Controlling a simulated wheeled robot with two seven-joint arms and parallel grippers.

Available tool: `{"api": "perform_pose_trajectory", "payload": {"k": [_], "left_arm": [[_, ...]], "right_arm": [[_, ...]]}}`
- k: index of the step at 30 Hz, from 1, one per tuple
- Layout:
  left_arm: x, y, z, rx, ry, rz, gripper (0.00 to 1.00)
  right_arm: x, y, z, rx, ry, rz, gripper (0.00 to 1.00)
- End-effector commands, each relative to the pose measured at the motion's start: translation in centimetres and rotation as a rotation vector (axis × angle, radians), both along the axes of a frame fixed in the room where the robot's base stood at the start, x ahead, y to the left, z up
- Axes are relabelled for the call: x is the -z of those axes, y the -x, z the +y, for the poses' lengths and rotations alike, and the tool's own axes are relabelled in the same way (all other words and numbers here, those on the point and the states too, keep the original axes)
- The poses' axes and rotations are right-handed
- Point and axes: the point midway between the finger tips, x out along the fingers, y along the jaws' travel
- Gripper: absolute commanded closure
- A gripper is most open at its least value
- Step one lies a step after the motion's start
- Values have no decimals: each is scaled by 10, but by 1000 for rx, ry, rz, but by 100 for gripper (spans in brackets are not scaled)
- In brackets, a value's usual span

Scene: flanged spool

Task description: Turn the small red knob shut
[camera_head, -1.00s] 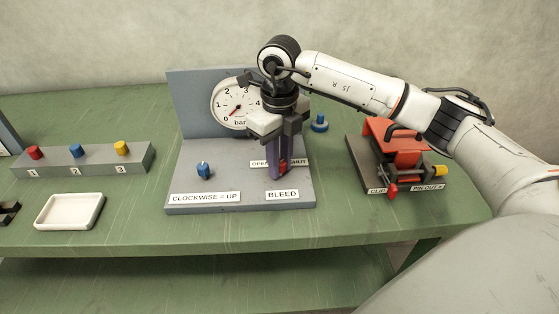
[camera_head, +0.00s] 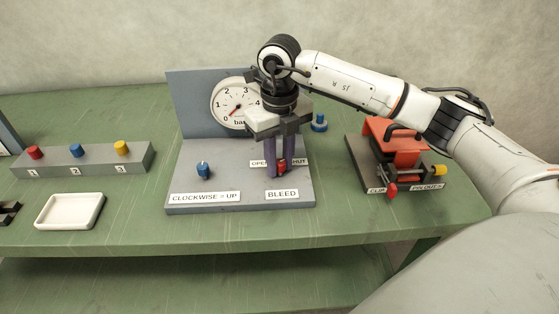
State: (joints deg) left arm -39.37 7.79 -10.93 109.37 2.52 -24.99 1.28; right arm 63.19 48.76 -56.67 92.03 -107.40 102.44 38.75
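The small red knob (camera_head: 282,167) stands on the grey panel base behind the BLEED label (camera_head: 282,194), with the OPEN and SHUT label partly hidden behind my fingers. My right gripper (camera_head: 281,170) points down over it. Its two purple fingers stand on either side of the knob and appear closed on it. The fingers hide part of the knob, and I cannot make out which way it points. My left gripper is not in view.
A blue knob (camera_head: 203,169) stands on the same base at left, behind the CLOCKWISE = UP label (camera_head: 206,197). Another blue knob (camera_head: 319,123) is behind at right. A red clamp fixture (camera_head: 395,140) stands farther right. A button box (camera_head: 82,162) and white tray (camera_head: 69,211) are at left.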

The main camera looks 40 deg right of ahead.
Motion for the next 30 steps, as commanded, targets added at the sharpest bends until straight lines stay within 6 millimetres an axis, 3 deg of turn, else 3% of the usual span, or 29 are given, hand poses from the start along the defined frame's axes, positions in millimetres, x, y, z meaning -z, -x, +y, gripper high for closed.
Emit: {"api": "perform_pose_trajectory", "payload": {"k": [2,14,24,30], "left_arm": [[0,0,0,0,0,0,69],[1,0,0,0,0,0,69],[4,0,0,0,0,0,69],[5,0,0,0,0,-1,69]], "right_arm": [[-1,0,0,0,0,-1,62],[-7,0,0,-2,-1,1,62],[-70,-1,1,-1,-1,-3,62],[-96,0,0,-1,0,-1,62]]}}
